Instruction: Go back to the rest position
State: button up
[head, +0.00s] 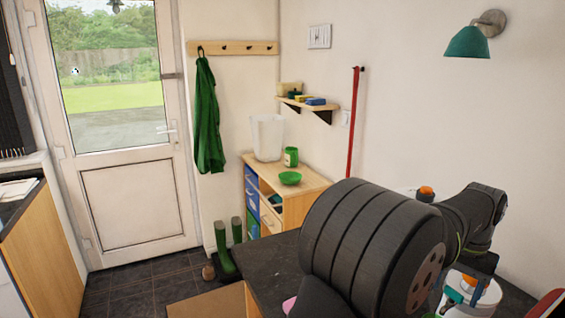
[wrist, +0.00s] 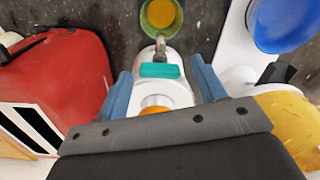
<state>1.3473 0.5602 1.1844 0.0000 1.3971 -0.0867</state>
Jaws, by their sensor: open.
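My gripper (wrist: 160,80) shows in the wrist view with its two blue-grey fingers spread apart. Nothing is clearly gripped between them. A white rounded object (wrist: 175,98) with a teal piece and an orange part lies below, in the gap between the fingers. I cannot tell whether the fingers touch it. In the head view my dark arm covers much of the right foreground, and the fingers are not clearly visible there. A white round item (head: 487,297) with teal and orange parts shows beside the arm's end.
A red appliance-like object (wrist: 62,80) stands close left of the fingers. A green bowl (wrist: 147,22) with orange contents is ahead. A blue bowl (wrist: 285,22) and a yellow object (wrist: 290,122) are right. The dark worktop (head: 266,262) has bare room left of my arm.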

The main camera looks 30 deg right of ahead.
jog(key=n, duration=1.2)
dwell(0.4)
